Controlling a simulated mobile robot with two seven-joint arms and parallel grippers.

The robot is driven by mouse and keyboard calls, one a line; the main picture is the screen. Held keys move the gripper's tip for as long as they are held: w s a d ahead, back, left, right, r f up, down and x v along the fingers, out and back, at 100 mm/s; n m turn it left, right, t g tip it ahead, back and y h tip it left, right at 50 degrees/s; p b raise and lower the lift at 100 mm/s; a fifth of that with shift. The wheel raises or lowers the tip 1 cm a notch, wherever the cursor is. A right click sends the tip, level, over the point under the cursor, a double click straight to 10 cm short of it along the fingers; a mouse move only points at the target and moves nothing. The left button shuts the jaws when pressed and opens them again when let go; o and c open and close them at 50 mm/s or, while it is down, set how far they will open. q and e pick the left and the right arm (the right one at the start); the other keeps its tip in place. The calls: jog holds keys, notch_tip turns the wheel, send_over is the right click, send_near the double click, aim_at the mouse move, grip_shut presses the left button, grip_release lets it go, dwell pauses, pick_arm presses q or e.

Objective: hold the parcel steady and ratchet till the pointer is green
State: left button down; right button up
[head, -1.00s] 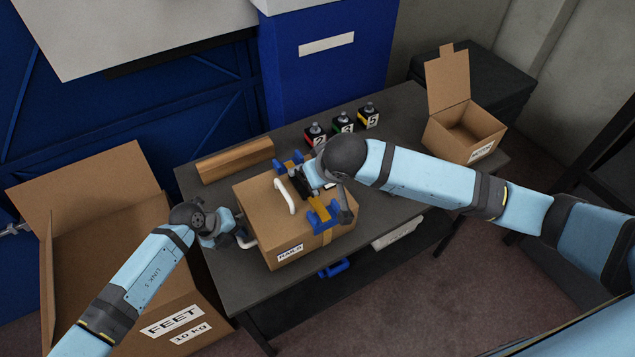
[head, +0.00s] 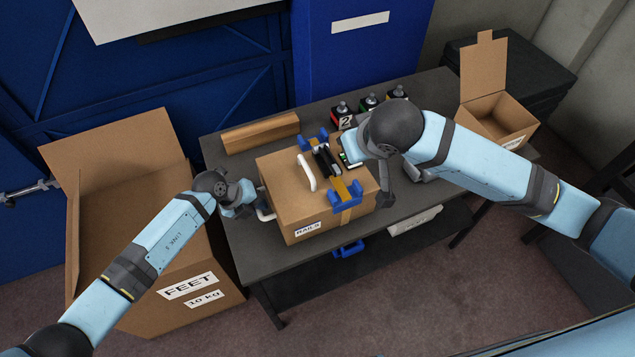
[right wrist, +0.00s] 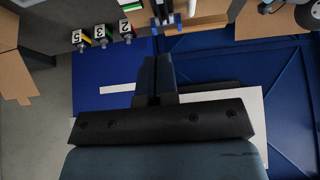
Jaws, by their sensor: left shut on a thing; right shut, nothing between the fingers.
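The parcel (head: 290,208) is a closed cardboard box labelled RAILS, flat on the table. A strap with a blue-ended tensioner (head: 345,192) and a black ratchet part (head: 322,162) lies across its top. My left gripper (head: 255,208) is shut on the white side handle (head: 265,214) at the parcel's left. My right gripper (head: 349,150) is shut and empty, just right of the ratchet part; the wrist partly hides it. Its closed fingers show in the right wrist view (right wrist: 156,62). A small green and white patch (head: 346,159) shows beside it; I cannot read a pointer.
A white top handle (head: 306,172) stands on the parcel. A wooden block (head: 260,133) and several numbered dark blocks (head: 341,115) stand behind. An open FEET box (head: 110,300) is left of the table, a smaller open box (head: 497,122) at the right. The table's front left (head: 265,258) is clear.

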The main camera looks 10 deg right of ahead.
aim_at(336, 167)
jog(key=o, duration=0.3)
jog(key=shift+w, duration=0.15)
jog(key=o, duration=0.5)
jog(key=w+g, duration=0.1)
jog(key=w, duration=0.1)
jog(key=w+a+f+g, duration=0.1)
jog(key=w+g, duration=0.1)
jog(key=w+f+g+h, duration=0.1)
jog(key=w+g, duration=0.1)
jog(key=shift+w+a+f, duration=0.1)
jog(key=shift+w+a, duration=0.1)
jog(key=shift+a, duration=0.05)
jog(key=shift+g, duration=0.5)
jog(key=f, duration=1.1)
jog(key=shift+w+a+f, duration=0.1)
jog(key=shift+w+f, duration=0.3)
grip_shut()
